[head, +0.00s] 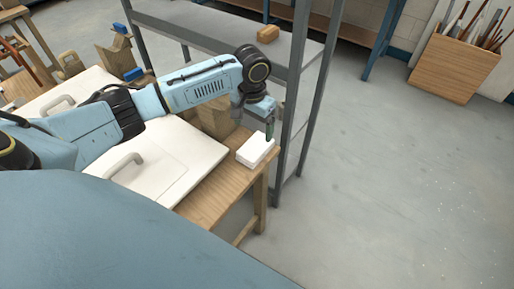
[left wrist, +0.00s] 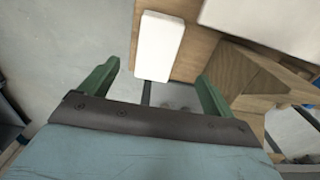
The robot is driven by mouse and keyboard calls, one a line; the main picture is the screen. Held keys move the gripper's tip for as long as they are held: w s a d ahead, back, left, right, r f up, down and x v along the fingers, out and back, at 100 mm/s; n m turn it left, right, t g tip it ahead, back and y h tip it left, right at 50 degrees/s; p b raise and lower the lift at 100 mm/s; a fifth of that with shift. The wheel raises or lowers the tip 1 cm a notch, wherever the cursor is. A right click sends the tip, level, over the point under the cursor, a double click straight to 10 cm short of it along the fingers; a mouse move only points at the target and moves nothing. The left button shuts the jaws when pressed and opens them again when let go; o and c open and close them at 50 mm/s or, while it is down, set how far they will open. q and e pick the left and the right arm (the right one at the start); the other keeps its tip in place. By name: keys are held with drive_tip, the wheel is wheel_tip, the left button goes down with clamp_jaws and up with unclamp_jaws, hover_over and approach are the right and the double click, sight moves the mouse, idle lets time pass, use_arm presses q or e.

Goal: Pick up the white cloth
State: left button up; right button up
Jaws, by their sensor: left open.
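The white cloth (head: 256,149) is a small white block-like folded bundle at the right end of the wooden table (head: 215,192). In the left wrist view the cloth (left wrist: 159,46) lies near the table edge, ahead of and between the fingers. My left gripper (head: 268,128) is just above and beside the cloth in the head view, pointing down. In the left wrist view its green fingers (left wrist: 157,82) are spread apart with nothing between them. I cannot tell whether a finger touches the cloth. My right gripper is not in view.
White panels with handles (head: 165,160) lie on the table left of the cloth. A wooden block piece (left wrist: 262,75) stands close to the right finger. A grey metal shelf (head: 235,40) with a tan brick (head: 268,33) rises just behind. Open floor lies to the right.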

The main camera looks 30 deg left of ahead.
sight(255, 146)
use_arm(q)
wheel_tip(255, 146, down, 3)
drive_tip(key=shift+r, duration=0.1)
drive_tip(key=shift+w+f+b, duration=0.1)
drive_tip(key=shift+f+b, duration=0.25)
drive_tip(key=shift+f, duration=0.15)
drive_tip(key=f, duration=0.3)
drive_tip(key=f+b, duration=0.1)
drive_tip(key=shift+w+d+f, duration=0.15)
drive_tip(key=shift+d+f, duration=0.1)
drive_tip(key=shift+f, duration=0.05)
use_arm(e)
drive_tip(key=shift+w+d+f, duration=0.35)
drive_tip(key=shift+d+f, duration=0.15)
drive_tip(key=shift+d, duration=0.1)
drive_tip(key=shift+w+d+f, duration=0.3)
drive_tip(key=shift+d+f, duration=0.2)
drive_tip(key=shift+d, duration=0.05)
use_arm(q)
drive_tip(key=shift+c, duration=0.9)
drive_tip(key=c, duration=0.9)
wheel_tip(255, 146, up, 10)
drive_tip(key=p, duration=0.2)
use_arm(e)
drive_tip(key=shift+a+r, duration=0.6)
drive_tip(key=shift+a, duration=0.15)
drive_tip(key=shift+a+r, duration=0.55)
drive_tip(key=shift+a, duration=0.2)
